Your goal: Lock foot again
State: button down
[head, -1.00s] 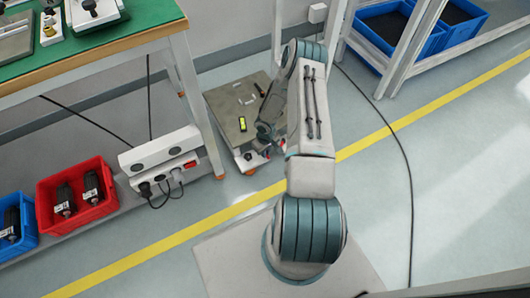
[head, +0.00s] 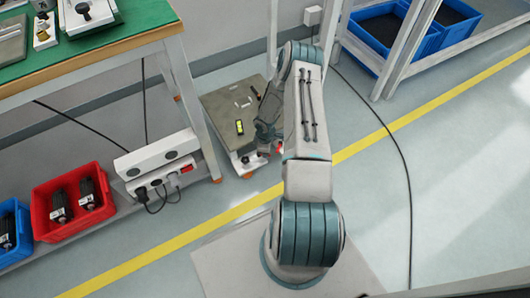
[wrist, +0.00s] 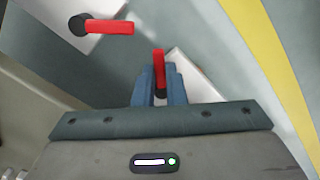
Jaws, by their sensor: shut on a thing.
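In the wrist view my gripper (wrist: 158,80) is shut on a red lever (wrist: 159,56), its two blue fingers on either side of it. The lever points away from the gripper, and its dark pivot is partly hidden between the fingers. A white foot plate (wrist: 200,80) shows beside and under the fingers. A second red lever (wrist: 108,27) lies crosswise on another white foot plate (wrist: 99,42) at the upper left, apart from my gripper. In the head view my gripper (head: 268,146) is at the near right corner of a low grey-topped cart (head: 222,108), largely hidden by my arm.
A yellow-green level-like item (head: 239,127) lies on the cart. The green-topped workbench (head: 120,38) and a white power strip (head: 156,160) stand to the left. A red bin (head: 43,222) is further left. A black cable (head: 408,190) runs over open floor at right.

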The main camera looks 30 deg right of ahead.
jog(key=shift+w, duration=0.1)
dwell(0.4)
jog(key=c, duration=1.5)
grip_release()
jog(key=shift+r, duration=0.1)
notch_tip(320, 180, up, 14)
jog(key=p, duration=0.5)
